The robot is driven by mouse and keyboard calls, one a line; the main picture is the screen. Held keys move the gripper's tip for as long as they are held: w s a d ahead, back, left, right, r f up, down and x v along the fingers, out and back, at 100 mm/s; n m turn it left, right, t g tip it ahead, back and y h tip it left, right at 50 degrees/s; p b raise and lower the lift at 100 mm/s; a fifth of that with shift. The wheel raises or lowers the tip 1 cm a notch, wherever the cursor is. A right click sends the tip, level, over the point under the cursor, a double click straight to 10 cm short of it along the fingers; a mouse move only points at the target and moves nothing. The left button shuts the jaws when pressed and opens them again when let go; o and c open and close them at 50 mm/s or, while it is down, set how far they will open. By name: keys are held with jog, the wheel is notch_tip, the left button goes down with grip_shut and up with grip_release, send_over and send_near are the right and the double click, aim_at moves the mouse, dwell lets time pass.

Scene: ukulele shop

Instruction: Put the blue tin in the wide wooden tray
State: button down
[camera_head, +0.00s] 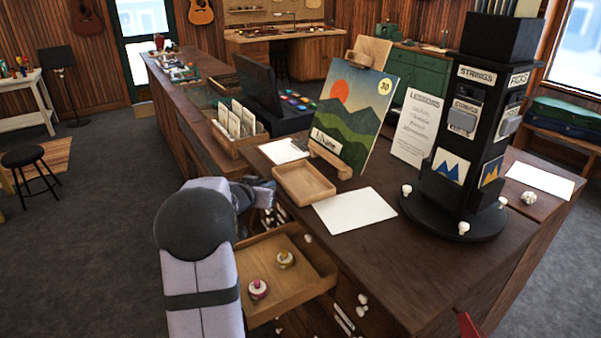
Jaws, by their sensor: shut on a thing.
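A wide, shallow wooden tray (304,197) lies on the dark counter, and it looks empty. My gripper (264,192) is low at the counter's left edge, just left of the tray and above the back of an open drawer. It is mostly hidden by my own arm. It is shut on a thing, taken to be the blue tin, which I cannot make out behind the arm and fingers. No blue tin shows elsewhere. The open wooden drawer (300,290) holds a pink tin (258,290) and a yellow tin (285,259).
White paper (354,210) lies right of the tray. A landscape picture (352,115) on a stand rises behind it. A wooden card box (238,135) stands behind my gripper. A tall black strings display (465,140) stands at the right.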

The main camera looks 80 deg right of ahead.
jog(key=s+d+r+p, duration=0.5)
jog(key=s+d+r, duration=0.25)
jog(key=r, duration=0.25)
jog(key=b, duration=0.2)
send_over(298, 191)
jog(key=shift+g, duration=0.3)
notch_tip(298, 191, down, 6)
jog(key=shift+r, duration=0.1)
jog(key=shift+f, duration=2.35)
jog(key=shift+f, duration=0.15)
jog(key=c, duration=1.7)
grip_release()
jog(key=shift+c, duration=0.2)
jog(key=shift+r, duration=0.2)
